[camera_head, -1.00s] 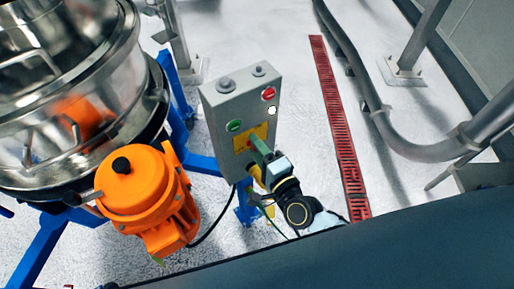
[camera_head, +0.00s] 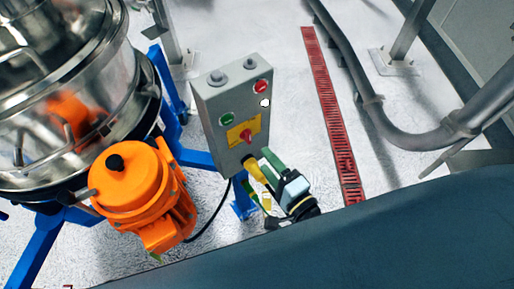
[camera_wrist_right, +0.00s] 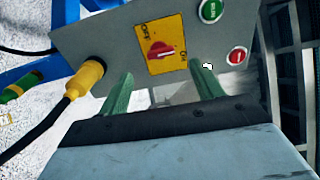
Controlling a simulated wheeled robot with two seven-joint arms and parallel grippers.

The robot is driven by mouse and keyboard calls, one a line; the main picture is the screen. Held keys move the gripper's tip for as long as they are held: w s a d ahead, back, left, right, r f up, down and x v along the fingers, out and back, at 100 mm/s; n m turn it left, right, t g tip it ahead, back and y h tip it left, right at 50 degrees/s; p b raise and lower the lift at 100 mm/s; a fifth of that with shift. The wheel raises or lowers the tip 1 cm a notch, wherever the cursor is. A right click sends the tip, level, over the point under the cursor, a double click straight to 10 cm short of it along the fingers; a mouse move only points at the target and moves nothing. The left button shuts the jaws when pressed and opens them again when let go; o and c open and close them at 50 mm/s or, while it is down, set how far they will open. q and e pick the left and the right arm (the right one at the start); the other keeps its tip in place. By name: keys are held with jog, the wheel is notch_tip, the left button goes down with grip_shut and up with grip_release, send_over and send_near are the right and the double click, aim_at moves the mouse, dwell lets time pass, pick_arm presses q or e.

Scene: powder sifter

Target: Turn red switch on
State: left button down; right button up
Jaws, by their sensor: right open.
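The red switch (camera_head: 247,135) is a rotary knob on a yellow plate (camera_head: 234,137), low on the front of the grey control box (camera_head: 225,100). In the right wrist view the red switch (camera_wrist_right: 160,50) shows unobstructed, its handle lying roughly level in the picture, with small lettering at two places on the plate. My right gripper (camera_head: 258,168) is open, its green fingers apart and empty just below the switch and not touching it. In the right wrist view my right gripper (camera_wrist_right: 161,78) has a finger on either side below the plate. My left gripper is not in view.
A green button (camera_head: 227,119) and a red button (camera_head: 261,87) sit above the switch. A yellow plug (camera_wrist_right: 88,75) with a black cable is at the box's lower edge. An orange motor (camera_head: 140,190) and steel sifter (camera_head: 60,100) stand left.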

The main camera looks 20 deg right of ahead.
jog(key=v, duration=0.5)
jog(key=shift+s, duration=0.2)
jog(key=s+d+f+n+g+h, duration=0.1)
jog(key=s+d+f+n+g, duration=0.2)
jog(key=f, duration=0.6)
jog(key=s+d+f+n+g+h, duration=0.15)
jog(key=f+n, duration=0.25)
jog(key=f, duration=0.5)
jog(key=s+d+f+n+g, duration=0.15)
jog(key=f+n+g, duration=0.25)
jog(key=f, duration=0.5)
jog(key=s+d+f+n+g+h, duration=0.1)
jog(key=s+d+f+n+g, duration=0.1)
jog(key=s+f, duration=0.4)
jog(key=s+d+f+n+g+h, duration=0.1)
jog(key=s+d+f+n+g, duration=0.2)
jog(key=s, duration=0.9)
notch_tip(320, 180, down, 4)
jog(key=n+g, duration=0.1)
jog(key=g, duration=0.2)
jog(key=shift+s+n+h, duration=0.3)
jog(key=shift+s+h, duration=0.05)
jog(key=shift+s, duration=0.05)
jog(key=shift+f, duration=0.15)
